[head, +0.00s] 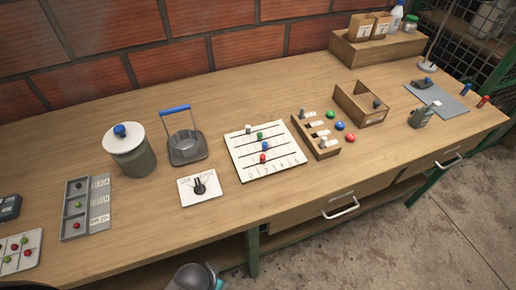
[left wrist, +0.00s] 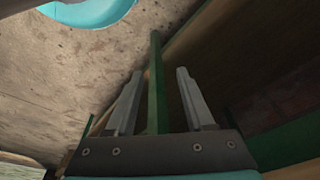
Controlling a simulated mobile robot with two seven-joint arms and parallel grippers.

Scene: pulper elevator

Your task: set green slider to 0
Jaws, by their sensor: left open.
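The white slider board (head: 265,151) lies on the middle of the workbench, with several dark horizontal tracks and numbers along its front edge. The green slider (head: 259,136) is a small knob on the second track from the back, left of the track's middle. A white, a blue and a red knob sit on the other tracks. My left gripper (left wrist: 160,82) shows in the left wrist view with its two fingers apart and nothing held between them. A green table leg stands behind the fingers. In the head view neither gripper can be made out.
A dial plate (head: 199,187) and a blue-handled basket (head: 187,147) are left of the board. A wooden slotted block (head: 317,138) is close on its right. A lidded canister (head: 131,150) stands further left. Bare wood lies in front of the board.

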